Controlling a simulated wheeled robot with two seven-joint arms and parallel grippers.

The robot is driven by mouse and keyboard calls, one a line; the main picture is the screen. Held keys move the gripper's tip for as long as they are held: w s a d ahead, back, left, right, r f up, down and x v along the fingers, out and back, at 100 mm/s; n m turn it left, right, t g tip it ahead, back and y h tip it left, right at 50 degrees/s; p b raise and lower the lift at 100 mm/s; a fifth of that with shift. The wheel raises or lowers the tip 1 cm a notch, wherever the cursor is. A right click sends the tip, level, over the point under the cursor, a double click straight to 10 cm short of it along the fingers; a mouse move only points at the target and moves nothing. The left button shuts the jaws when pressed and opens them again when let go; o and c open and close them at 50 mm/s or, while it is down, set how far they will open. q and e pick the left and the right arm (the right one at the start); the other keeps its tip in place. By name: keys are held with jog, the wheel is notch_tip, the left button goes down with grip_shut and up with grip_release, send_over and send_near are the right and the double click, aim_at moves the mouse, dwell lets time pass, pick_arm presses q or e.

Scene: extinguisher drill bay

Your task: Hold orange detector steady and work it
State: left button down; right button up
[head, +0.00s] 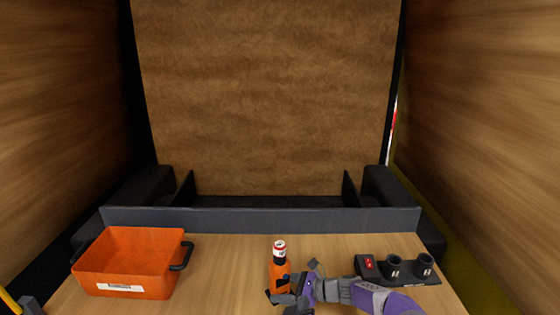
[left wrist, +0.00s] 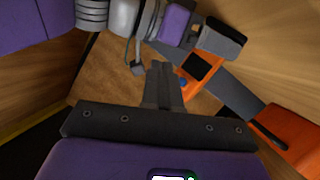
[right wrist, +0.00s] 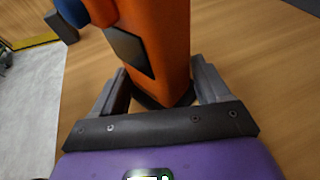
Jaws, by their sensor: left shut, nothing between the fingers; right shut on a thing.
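The orange detector (head: 279,270) stands upright on the table, with a dark neck and a red-and-white top. My right gripper (head: 288,298) is shut around its lower body. In the right wrist view the orange body (right wrist: 168,40) sits between both fingers (right wrist: 158,92). A dark screen and a blue button (right wrist: 76,14) show on its side. My left gripper (left wrist: 162,72) is shut and empty, fingertips close to the blue button (left wrist: 183,82) in the left wrist view. Whether they touch it I cannot tell. The left gripper is not clearly visible in the head view.
An orange bin (head: 127,262) with a dark handle stands on the table (head: 222,270) at left. A black holder (head: 410,270) with a red switch and two round cups is at right. A dark ledge (head: 262,219) runs along the back. Walls close both sides.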

pick_arm(q)
jog(key=w+a, duration=0.3)
jog(key=w, duration=0.2)
jog(key=shift+w, duration=0.25)
jog(key=shift+w, duration=0.1)
dwell(1.8)
jog(key=shift+w+a, duration=0.15)
jog(key=shift+w, duration=0.15)
dwell(0.4)
jog(key=shift+s, duration=0.1)
jog(key=shift+s+d, duration=0.2)
jog(key=shift+s, duration=0.1)
jog(key=s+d, duration=0.3)
jog(key=s, duration=0.2)
jog(key=shift+s, duration=0.15)
dwell(0.3)
